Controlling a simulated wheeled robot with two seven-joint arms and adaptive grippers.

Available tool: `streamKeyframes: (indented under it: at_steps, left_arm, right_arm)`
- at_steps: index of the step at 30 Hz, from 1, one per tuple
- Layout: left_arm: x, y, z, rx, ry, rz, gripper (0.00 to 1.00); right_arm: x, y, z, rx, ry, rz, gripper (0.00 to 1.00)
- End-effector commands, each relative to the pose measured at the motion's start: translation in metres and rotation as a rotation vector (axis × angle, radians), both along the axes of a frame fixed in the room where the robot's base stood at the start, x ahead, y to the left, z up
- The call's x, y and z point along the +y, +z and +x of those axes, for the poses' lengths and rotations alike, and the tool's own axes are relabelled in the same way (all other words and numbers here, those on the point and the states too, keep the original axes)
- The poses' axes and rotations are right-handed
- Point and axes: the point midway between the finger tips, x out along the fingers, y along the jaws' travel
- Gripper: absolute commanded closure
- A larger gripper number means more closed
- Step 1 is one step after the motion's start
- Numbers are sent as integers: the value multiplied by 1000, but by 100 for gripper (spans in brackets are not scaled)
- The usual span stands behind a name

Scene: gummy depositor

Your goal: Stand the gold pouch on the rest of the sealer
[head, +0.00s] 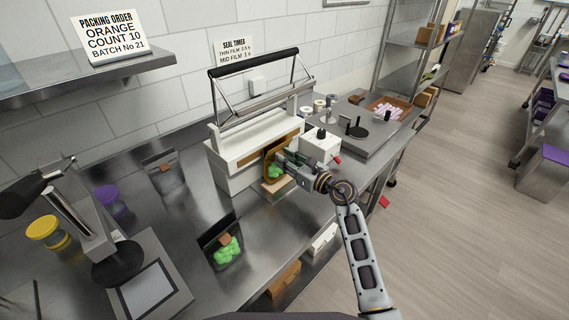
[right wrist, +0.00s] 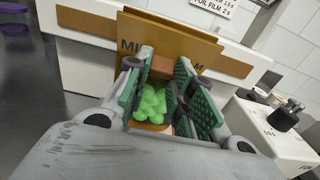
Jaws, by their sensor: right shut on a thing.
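The gold pouch (head: 271,158) has green gummies showing at its front and is held against the front of the white sealer (head: 232,178). In the right wrist view the pouch (right wrist: 205,47) stands roughly upright, slightly tilted in the picture, with a brown patch and partly hidden lettering. My right gripper (head: 281,164) is shut on it; its green-padded fingers (right wrist: 160,95) lie either side of the gummies. The tan rest (head: 277,187) juts from the sealer below the pouch. I cannot tell whether the pouch's bottom touches it. My left gripper is not in view.
A dark pouch with green gummies (head: 208,238) and a grey pouch (head: 172,181) stand on the steel bench. A white box (head: 321,147) with a black knob is close right of the gripper. The sealer's bar (head: 252,63) is raised.

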Motion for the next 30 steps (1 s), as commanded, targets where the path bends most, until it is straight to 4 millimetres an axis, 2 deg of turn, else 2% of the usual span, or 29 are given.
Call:
streamKeyframes:
  at_steps: [2,21,22,27,30]
  left_arm:
    - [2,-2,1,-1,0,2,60]
    - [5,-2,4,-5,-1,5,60]
    - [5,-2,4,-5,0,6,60]
    - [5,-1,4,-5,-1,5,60]
    - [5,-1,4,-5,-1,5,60]
  right_arm:
    - [1,-12,0,4,0,3,100]
    - [6,-18,5,0,0,0,100]
    - [6,-19,5,0,1,0,75]
    - [6,-18,5,0,0,0,55]
    - [6,-18,5,0,0,0,55]
